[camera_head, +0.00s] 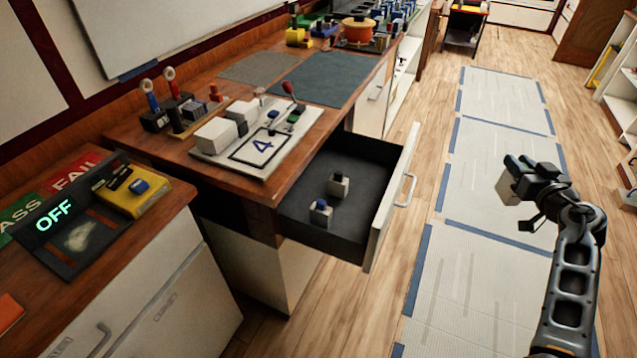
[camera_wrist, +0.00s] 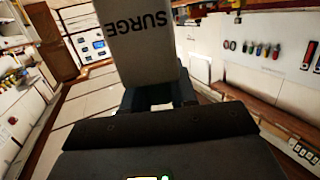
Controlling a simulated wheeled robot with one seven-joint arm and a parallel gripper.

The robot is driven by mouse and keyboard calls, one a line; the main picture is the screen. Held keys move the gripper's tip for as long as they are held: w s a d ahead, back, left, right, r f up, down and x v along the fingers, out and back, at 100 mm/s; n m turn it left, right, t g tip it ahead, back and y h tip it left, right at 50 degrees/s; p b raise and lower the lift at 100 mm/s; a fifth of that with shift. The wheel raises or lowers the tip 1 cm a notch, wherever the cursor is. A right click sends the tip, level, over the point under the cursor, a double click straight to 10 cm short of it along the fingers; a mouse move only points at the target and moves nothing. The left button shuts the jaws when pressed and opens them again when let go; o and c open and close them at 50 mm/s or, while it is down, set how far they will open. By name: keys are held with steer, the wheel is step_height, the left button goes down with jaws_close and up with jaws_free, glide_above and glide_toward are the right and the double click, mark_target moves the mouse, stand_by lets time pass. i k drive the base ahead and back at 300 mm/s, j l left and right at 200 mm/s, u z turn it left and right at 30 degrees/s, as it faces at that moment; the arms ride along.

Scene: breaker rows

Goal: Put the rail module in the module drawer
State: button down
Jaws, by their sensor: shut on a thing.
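My gripper (camera_head: 533,172) is out over the floor, to the right of the bench and apart from the drawer. It is shut on a pale block-shaped module (camera_head: 508,186). In the wrist view the held module (camera_wrist: 142,45) bears the upside-down word "SURGE" and fills the upper middle. An open drawer (camera_head: 298,225) sticks out from the bench; it has a dark inside and a pale front with a handle. Two small pale modules with dark and blue tops, the nearer one (camera_head: 320,213) and the farther one (camera_head: 339,185), stand inside it.
A white board marked "4" (camera_head: 250,155) with white blocks and a red-tipped lever lies on the bench above the drawer. A panel reading "OFF" (camera_head: 60,218) and a yellow device (camera_head: 135,198) are at left. Floor mats (camera_head: 490,185) cover the aisle. The drawer's right half is clear.

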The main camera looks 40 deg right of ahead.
mark_target(360, 171)
steer(key=i+j, duration=0.1)
steer(key=i, duration=0.7)
steer(key=i+j, duration=0.1)
steer(key=i, duration=0.7)
